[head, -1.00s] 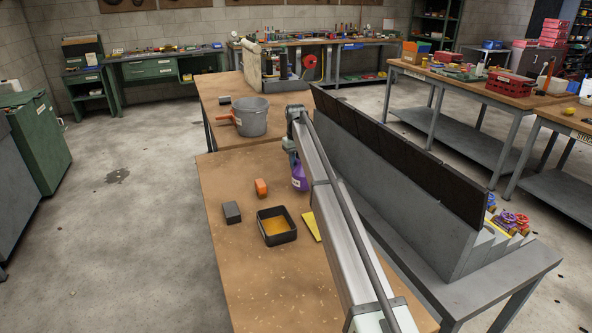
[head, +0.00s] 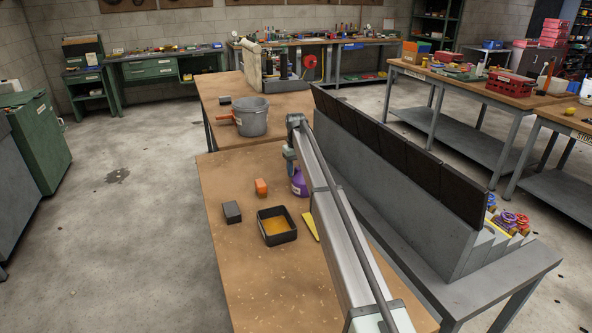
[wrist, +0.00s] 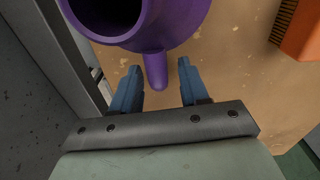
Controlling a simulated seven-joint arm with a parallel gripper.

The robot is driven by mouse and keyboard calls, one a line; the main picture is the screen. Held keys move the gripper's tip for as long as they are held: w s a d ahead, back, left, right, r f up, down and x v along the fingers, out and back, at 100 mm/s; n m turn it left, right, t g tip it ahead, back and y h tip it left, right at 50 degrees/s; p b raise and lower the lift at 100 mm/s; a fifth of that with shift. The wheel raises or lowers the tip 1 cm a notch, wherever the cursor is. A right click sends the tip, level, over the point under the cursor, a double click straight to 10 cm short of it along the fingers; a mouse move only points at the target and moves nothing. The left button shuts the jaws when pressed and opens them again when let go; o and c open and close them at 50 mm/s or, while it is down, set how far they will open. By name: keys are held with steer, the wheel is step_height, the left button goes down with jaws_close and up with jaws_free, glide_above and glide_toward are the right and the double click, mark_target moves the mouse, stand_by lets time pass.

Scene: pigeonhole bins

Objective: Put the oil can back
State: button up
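The purple can, which I take to be the oil can (head: 299,186), stands on the wooden bench beside the grey bin rack, partly hidden by my arm. In the wrist view its purple body (wrist: 185,20) fills the top, with a round open rim at upper left and a short purple stub pointing down toward my gripper. My gripper (wrist: 157,78) is open. Its two blue fingers stand apart on either side of the stub's end, with gaps on both sides. In the head view my gripper is mostly hidden behind the can and arm.
The grey rack (head: 350,165) with dark panels rises close on the right. An orange brush (head: 261,187), a dark grey block (head: 231,211), a black tray (head: 261,232) of amber contents and a yellow piece (head: 311,227) lie nearby. A metal bucket (head: 251,120) stands farther back.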

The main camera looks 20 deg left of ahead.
step_height(320, 180, up, 12)
steer(key=shift+r, duration=0.15)
stand_by(0.7)
